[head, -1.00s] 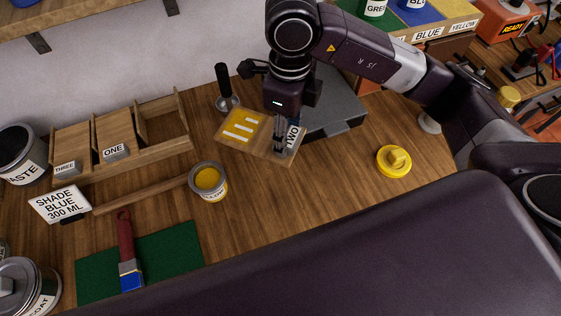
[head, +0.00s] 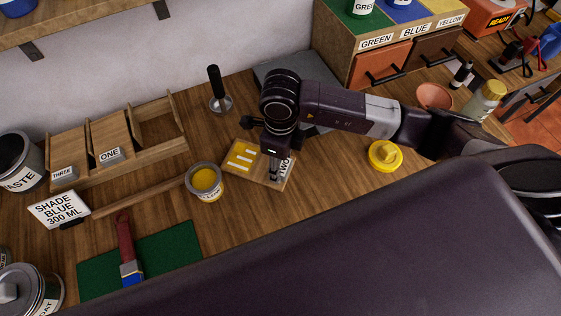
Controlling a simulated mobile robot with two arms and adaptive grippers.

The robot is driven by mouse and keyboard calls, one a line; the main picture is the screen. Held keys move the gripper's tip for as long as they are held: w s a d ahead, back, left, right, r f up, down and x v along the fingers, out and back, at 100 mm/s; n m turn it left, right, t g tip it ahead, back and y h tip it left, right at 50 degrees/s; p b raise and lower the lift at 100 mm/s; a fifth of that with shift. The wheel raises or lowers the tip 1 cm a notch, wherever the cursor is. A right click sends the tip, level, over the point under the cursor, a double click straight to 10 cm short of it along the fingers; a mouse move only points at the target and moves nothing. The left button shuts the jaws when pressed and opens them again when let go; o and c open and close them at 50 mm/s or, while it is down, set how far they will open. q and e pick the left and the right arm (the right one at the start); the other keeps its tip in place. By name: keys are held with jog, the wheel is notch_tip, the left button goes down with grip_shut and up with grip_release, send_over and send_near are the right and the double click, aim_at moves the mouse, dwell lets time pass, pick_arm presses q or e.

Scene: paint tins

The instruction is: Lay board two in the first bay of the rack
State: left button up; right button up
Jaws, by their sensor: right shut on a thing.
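Board two (head: 240,157) is a small wooden board with a yellow patch, white stripes and a label partly reading TWO. My right gripper (head: 273,178) is shut on it at its labelled right end. The board looks roughly flat, low over the bench or on it; I cannot tell which. The wooden rack (head: 128,163) stands at the left against the wall. Its left bay holds board three (head: 68,150), its middle bay holds board one (head: 110,130), and its right bay is empty. My left gripper is not in view.
An open yellow paint tin (head: 206,182) and a wooden stick (head: 140,197) lie between board and rack front. A black-handled tool (head: 219,92) stands behind. A grey slab (head: 290,70) lies behind my arm. A yellow lid (head: 385,156) is to the right.

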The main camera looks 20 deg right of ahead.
jog(key=shift+f, duration=0.2)
jog(key=o, duration=1.2)
jog(key=shift+r, duration=0.1)
jog(key=shift+o, duration=0.2)
